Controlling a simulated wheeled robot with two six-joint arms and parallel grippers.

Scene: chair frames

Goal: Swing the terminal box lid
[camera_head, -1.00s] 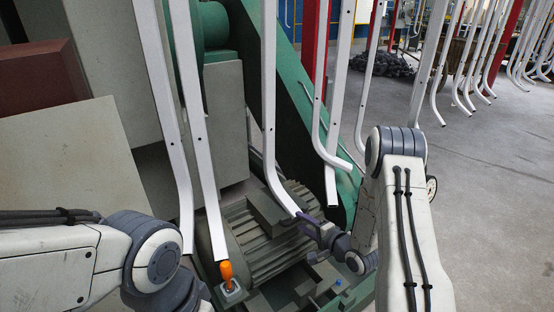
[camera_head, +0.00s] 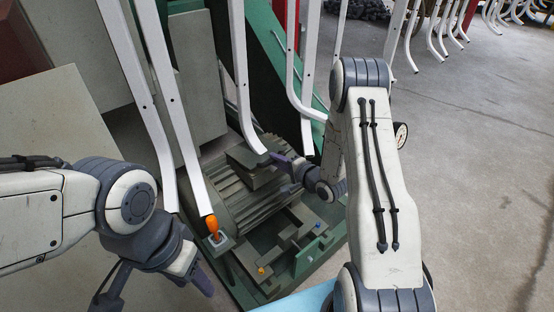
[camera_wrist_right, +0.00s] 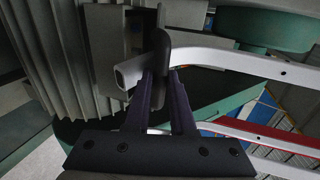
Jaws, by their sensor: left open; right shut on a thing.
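The ribbed motor (camera_head: 240,207) sits low in the middle of the head view, with a dark grey terminal box (camera_head: 252,168) on its top. My right gripper (camera_head: 278,160) reaches the box from the right. In the right wrist view, my right gripper (camera_wrist_right: 160,82) is shut on a thin dark plate (camera_wrist_right: 160,45), seemingly the terminal box lid. The plate stands edge-on between the fingers; how far it is swung I cannot tell. My left gripper (camera_head: 155,290) is open and empty at the lower left, well away from the motor.
White bent tubes (camera_head: 242,90) hang over and around the motor, close to my right gripper. The floor (camera_head: 470,180) at right is open.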

